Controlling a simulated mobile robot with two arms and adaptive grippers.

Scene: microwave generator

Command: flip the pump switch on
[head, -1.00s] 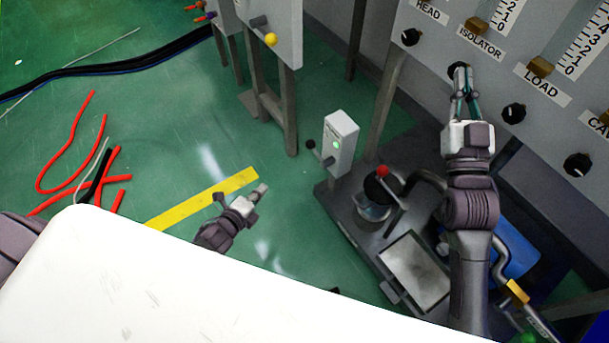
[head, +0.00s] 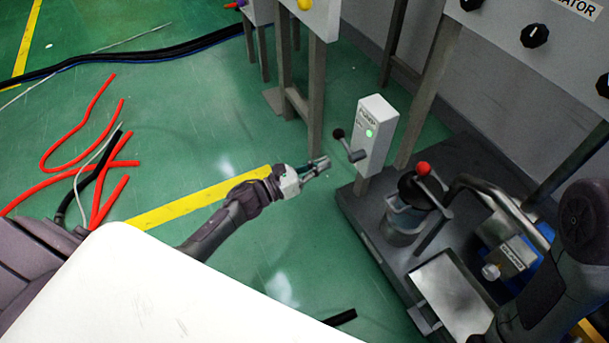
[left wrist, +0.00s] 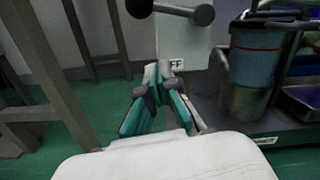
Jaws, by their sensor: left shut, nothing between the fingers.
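My left gripper (head: 325,163) is shut and empty, just left of the box and below the knob, apart from the lever. My right gripper is out of view.
A dark pump base with a red-knobbed canister (head: 405,215) and a metal tray (head: 452,300) stands right of the box. Grey frame legs (head: 316,95) rise behind. Red hoses (head: 85,125) lie on the green floor at left. My right arm fills the lower right.

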